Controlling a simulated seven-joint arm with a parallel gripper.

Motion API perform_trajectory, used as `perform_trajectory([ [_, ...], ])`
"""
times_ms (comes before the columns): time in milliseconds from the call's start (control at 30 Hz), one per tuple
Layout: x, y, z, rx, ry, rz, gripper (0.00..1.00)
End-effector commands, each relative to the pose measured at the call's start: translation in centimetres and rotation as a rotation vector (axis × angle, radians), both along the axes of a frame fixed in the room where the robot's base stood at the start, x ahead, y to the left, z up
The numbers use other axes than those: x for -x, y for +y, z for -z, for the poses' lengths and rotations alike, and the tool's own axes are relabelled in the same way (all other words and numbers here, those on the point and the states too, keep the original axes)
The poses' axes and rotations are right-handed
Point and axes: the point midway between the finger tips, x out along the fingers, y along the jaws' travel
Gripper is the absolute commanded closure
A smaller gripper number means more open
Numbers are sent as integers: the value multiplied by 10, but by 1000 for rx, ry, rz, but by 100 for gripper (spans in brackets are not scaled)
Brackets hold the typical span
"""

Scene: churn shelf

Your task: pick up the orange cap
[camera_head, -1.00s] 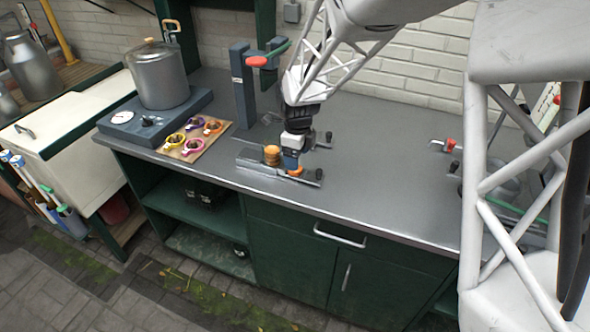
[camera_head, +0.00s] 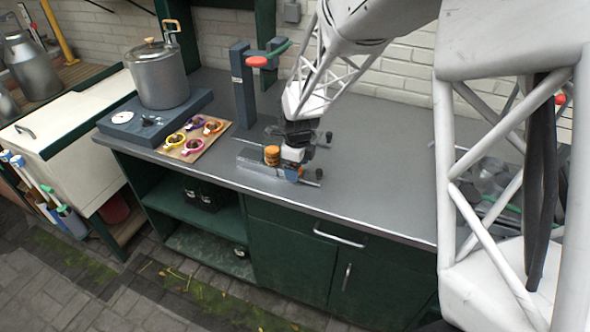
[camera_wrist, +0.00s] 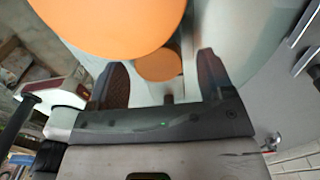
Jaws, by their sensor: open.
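In the head view a short orange cylinder (camera_head: 271,155) stands on a grey metal fixture (camera_head: 252,163) on the counter. My gripper (camera_head: 292,176) is low over the fixture, just right of the cylinder. In the wrist view a large orange round top (camera_wrist: 110,22) is close to the camera, and a smaller orange disc (camera_wrist: 158,65) shows beyond it. My open gripper (camera_wrist: 162,62) has its two dark fingers on either side of the smaller disc, with nothing visibly clamped. I cannot tell which orange piece is the cap; the smaller one is largely hidden in the head view.
A grey post with a red-ended green lever (camera_head: 257,62) rises behind the fixture. A board with several coloured cups (camera_head: 183,151) and a pot (camera_head: 160,78) on a blue-grey base are to the left.

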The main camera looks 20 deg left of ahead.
Motion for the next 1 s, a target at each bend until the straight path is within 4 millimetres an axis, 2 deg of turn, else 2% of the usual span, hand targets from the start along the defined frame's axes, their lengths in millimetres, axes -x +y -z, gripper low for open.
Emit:
perform_trajectory([
  [67,0,0,0,0,0,0,29],
  [300,0,0,0,0,0,0,65],
  [400,0,0,0,0,0,0,77],
  [767,0,0,0,0,0,0,78],
  [1000,0,0,-7,0,0,0,78],
])
